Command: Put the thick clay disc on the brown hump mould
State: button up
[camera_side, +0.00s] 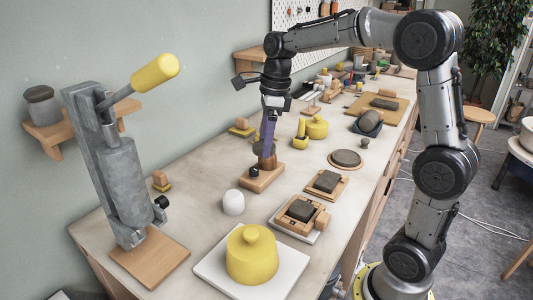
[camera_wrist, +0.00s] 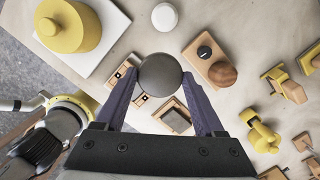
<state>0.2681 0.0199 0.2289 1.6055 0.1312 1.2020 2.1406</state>
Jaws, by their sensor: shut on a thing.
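The thick clay disc (camera_wrist: 160,73) is dark grey and round; in the wrist view it sits between my two purple fingertips. My gripper (camera_wrist: 160,82) is shut on it and holds it up off the bench. The brown hump mould (camera_wrist: 222,73) is a rounded brown dome on a wooden board with a black knob (camera_wrist: 204,52). In the wrist view it lies to the right of the disc, past the right finger. In the side view my gripper (camera_side: 266,145) points down close over the hump mould (camera_side: 268,162); the disc is mostly hidden there.
A white dome (camera_side: 233,203) stands in front of the mould's board. A yellow lidded form (camera_side: 252,258) rests on a white slab nearer the camera. Dark slabs on wooden frames (camera_side: 300,210) lie to the right. A grey press (camera_side: 122,180) with a yellow handle stands left.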

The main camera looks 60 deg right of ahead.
jog(key=s+d+r+m, duration=0.3)
jog(key=s+d, duration=0.1)
jog(key=d, duration=0.4)
jog(key=w+d+f, duration=0.1)
jog(key=w+f, duration=0.1)
jog(key=w, duration=0.1)
jog(key=w+d+f, duration=0.2)
jog(key=w+f, duration=0.1)
jog(key=w, duration=0.1)
jog(key=w+d+f, duration=0.2)
jog(key=w+f, duration=0.1)
jog(key=w, duration=0.1)
jog(key=shift+d, duration=0.25)
jog(key=shift+w+d+f, duration=0.2)
jog(key=shift+w+f, duration=0.2)
jog(key=shift+f, duration=0.25)
jog(key=shift+w+f, duration=0.1)
jog(key=shift+f, duration=1.55)
jog(key=shift+f, duration=0.1)
jog(key=o, duration=1.4)
jog(key=shift+f, duration=0.1)
